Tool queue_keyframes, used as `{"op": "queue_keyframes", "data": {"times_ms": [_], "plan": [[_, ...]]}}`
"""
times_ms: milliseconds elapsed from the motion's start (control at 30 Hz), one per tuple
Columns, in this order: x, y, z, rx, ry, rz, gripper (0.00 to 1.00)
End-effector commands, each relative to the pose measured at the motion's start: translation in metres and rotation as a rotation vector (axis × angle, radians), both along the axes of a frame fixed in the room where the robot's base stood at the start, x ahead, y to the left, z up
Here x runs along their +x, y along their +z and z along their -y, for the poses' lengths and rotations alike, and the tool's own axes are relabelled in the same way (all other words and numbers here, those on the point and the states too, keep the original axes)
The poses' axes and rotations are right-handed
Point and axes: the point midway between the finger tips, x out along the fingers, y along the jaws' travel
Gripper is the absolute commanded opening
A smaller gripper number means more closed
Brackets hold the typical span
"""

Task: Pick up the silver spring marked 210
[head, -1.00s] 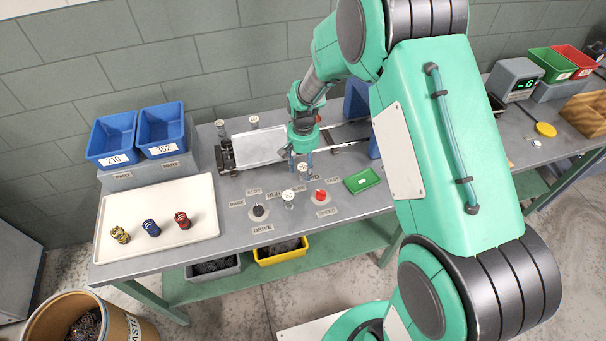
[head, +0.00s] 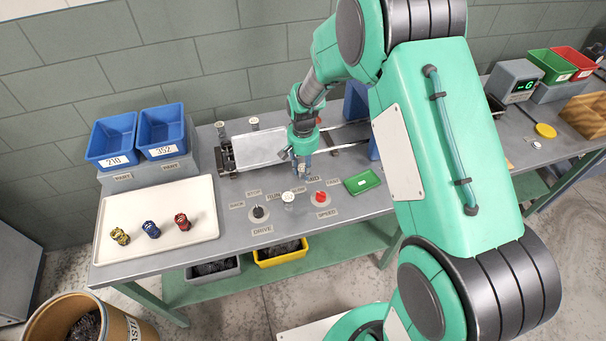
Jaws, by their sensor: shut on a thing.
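My gripper (head: 304,174) reaches down over the bench in the head view, between the coiler's bed and the knobs. It is shut on a small silver spring, which the fingers mostly hide. Two more small silver cylinders (head: 220,129) and (head: 254,123) stand at the back left by the coiler. Any marking on these pieces is too small to read, so I cannot tell which is 210. A blue bin labelled 210 (head: 112,160) stands at the back left.
A blue bin labelled 352 (head: 165,150) stands beside the first. A white tray (head: 115,240) holds yellow, blue and red coils.

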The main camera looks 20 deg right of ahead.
Motion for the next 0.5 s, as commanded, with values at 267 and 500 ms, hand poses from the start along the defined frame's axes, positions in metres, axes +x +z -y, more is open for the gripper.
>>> {"op": "queue_keyframes", "data": {"times_ms": [267,500], "plan": [[0.000,0.001,0.000,0.000,0.000,0.000,0.00],[0.001,0.016,0.000,0.000,0.000,0.001,0.00]]}}
